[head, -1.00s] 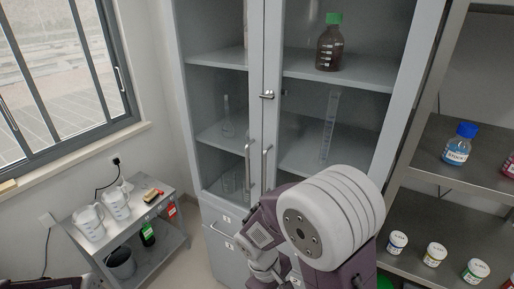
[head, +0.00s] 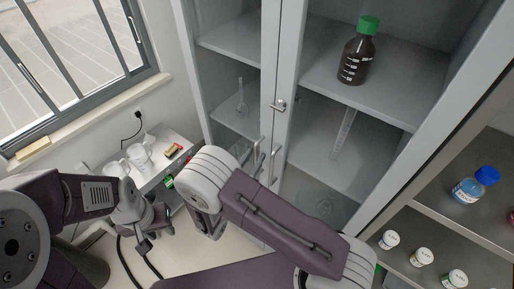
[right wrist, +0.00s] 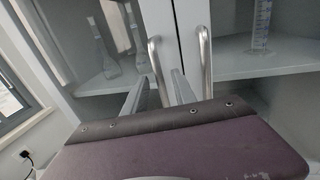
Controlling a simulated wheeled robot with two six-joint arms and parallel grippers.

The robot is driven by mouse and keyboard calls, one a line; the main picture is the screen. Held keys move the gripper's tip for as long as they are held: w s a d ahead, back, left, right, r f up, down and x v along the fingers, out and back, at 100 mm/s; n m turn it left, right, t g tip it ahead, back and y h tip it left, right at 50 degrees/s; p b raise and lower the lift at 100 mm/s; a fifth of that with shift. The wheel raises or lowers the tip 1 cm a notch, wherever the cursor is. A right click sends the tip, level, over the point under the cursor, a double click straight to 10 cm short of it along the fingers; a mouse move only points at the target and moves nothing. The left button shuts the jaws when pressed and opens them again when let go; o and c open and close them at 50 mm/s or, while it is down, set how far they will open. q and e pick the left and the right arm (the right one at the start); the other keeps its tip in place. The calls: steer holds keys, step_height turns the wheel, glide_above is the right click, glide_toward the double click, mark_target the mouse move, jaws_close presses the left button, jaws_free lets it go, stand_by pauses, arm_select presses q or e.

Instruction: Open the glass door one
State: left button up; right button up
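The tall grey cabinet has a left glass door (head: 225,75) and a right glass door (head: 345,120), both shut. Their vertical bar handles stand side by side: the left handle (head: 256,152) and the right handle (head: 273,162). A small metal latch (head: 277,106) sits above them at the seam. In the right wrist view, my right gripper (right wrist: 158,88) is open in front of the doors. The left handle (right wrist: 155,62) appears between its fingers, with no visible grip; the right handle (right wrist: 204,62) is just right of them. My left gripper (head: 145,240) is low at left, its fingers unclear.
A brown bottle with a green cap (head: 357,52) stands inside the cabinet, with glassware on lower shelves. A steel cart with white jugs (head: 140,157) stands at left under the window. Open shelves at right hold a blue-capped bottle (head: 474,186) and small jars.

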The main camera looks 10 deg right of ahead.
steer(key=shift+x, duration=0.8)
steer(key=shift+s+r, duration=0.1)
steer(key=shift+r, duration=0.05)
jaws_close()
stand_by(0.7)
